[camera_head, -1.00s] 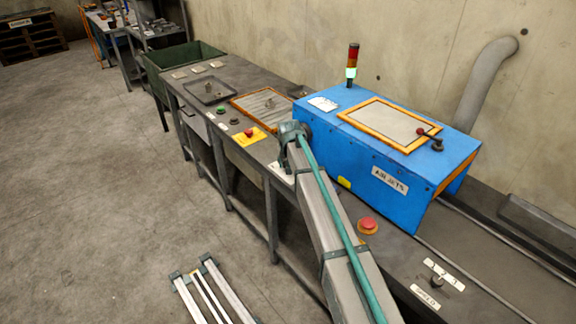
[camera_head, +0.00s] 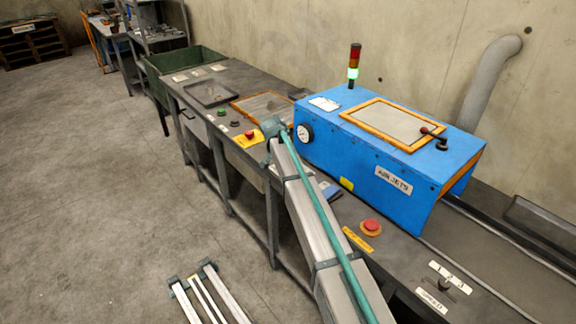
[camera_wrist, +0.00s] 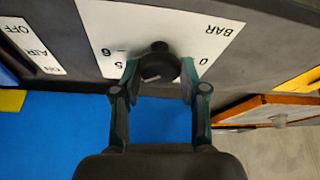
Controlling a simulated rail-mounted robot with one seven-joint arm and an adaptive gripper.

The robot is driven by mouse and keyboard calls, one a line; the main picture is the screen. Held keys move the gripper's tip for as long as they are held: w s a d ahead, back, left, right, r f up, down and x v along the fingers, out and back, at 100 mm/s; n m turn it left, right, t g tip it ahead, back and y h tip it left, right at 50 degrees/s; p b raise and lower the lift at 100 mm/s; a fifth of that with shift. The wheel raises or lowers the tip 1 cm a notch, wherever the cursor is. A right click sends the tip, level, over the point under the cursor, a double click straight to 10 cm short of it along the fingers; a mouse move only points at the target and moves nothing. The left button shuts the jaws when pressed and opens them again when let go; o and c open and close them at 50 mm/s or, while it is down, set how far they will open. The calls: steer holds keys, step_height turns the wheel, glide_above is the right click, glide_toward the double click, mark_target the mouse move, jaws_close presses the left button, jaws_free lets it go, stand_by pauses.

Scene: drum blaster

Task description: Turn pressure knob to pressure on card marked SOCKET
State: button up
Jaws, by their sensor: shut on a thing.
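In the wrist view, the black pressure knob (camera_wrist: 158,64) sits on a white scale plate (camera_wrist: 98,22) marked BAR, with 0, 5 and 6 readable. The plate appears upside down. My gripper (camera_wrist: 160,71) has its two teal fingers closed on the sides of the knob. The knob's pointer direction is unclear. In the head view, my arm hides the knob and gripper. A round white pressure gauge (camera_head: 305,133) shows on the blue machine's left face; its needle is too small to read. No card marked SOCKET is readable.
The blue AIR JETS machine (camera_head: 390,150) stands to the right of my arm. A red button (camera_head: 370,227) is on the bench in front of it. An AIR ON/OFF label (camera_wrist: 33,46) is near the scale plate. Several small cards (camera_head: 198,72) lie at the bench's far end, unreadable.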

stand_by(0.3)
steer(key=o, duration=1.1)
steer(key=v, duration=1.2)
steer(key=shift+w, duration=0.1)
